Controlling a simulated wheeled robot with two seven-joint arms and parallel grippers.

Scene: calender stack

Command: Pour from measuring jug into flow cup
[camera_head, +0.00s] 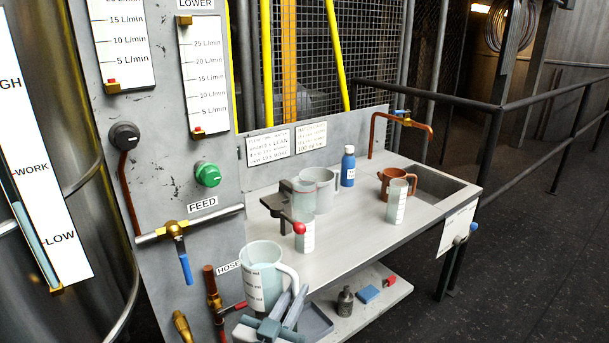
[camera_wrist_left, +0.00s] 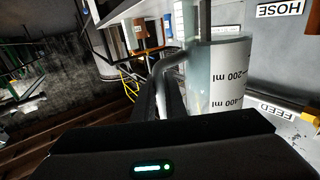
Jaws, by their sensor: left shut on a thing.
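The measuring jug (camera_head: 262,277), pale and translucent with a white handle, is roughly upright at the front left of the bench. My left gripper (camera_head: 289,303) is shut on its handle. In the left wrist view the jug (camera_wrist_left: 218,78) shows ml marks, and its handle (camera_wrist_left: 168,68) runs down between the fingers. I cannot tell how much liquid it holds. A dark grey cup-like fixture (camera_head: 276,203) with a red knob (camera_head: 299,227) stands on the bench, apparently the flow cup. A clear graduated beaker (camera_head: 307,242) is beneath it. My right gripper is not in view.
Behind the fixture stand a grey jug (camera_head: 326,182) and a blue bottle (camera_head: 348,167). A copper mug (camera_head: 391,180) and another graduated beaker (camera_head: 397,203) stand near the sink (camera_head: 432,186). The panel (camera_head: 178,130) with valves is close left. The bench front middle (camera_head: 352,235) is clear.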

